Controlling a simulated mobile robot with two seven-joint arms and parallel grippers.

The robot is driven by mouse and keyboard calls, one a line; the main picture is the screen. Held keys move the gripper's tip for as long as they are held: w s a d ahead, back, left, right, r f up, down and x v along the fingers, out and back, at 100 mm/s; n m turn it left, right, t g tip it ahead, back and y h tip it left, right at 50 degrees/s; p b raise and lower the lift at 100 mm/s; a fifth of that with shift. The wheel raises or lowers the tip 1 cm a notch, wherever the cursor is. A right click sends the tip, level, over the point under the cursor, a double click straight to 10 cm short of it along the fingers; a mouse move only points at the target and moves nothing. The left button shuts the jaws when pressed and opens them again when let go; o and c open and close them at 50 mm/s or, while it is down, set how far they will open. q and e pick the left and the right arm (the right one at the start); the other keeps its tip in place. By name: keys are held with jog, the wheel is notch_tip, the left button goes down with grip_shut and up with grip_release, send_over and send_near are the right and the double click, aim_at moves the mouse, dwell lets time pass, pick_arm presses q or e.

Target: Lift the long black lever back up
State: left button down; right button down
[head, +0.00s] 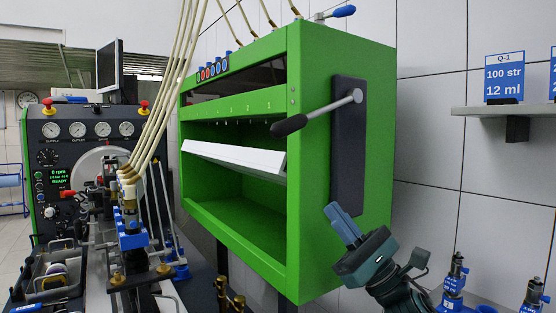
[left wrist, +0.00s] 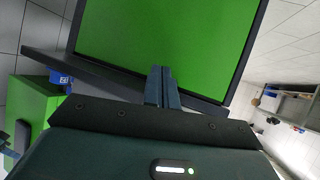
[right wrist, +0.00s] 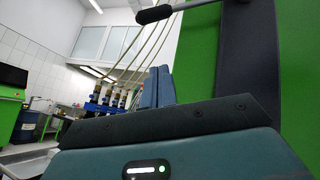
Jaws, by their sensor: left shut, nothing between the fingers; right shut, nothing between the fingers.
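The long lever (head: 289,125) has a black grip on a silver rod. The rod comes from a pivot near the top of a dark plate (head: 348,150) on the green cabinet's right side. It slants down to the left, its grip in front of the cabinet edge. Its grip also shows at the top of the right wrist view (right wrist: 153,15). My right gripper (head: 335,208) is shut and empty, below the lever and clear of it, before the plate's lower end. My left gripper (left wrist: 161,72) is shut and empty in its wrist view, facing a green panel; the head view does not show it.
The green cabinet (head: 345,50) has an open front with a tilted white tray (head: 235,158). Pale hoses (head: 180,75) run down to a pump rig at left. A shelf (head: 510,110) hangs on the tiled wall at right. Blue-labelled injectors (head: 453,280) stand at lower right.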

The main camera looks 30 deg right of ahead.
pick_arm(q)
jog(key=shift+r, duration=0.1)
pick_arm(e)
jog(key=shift+r+n+y, duration=0.2)
jog(key=shift+n+y, duration=0.1)
jog(key=shift+n, duration=0.1)
jog(key=shift+r, duration=0.1)
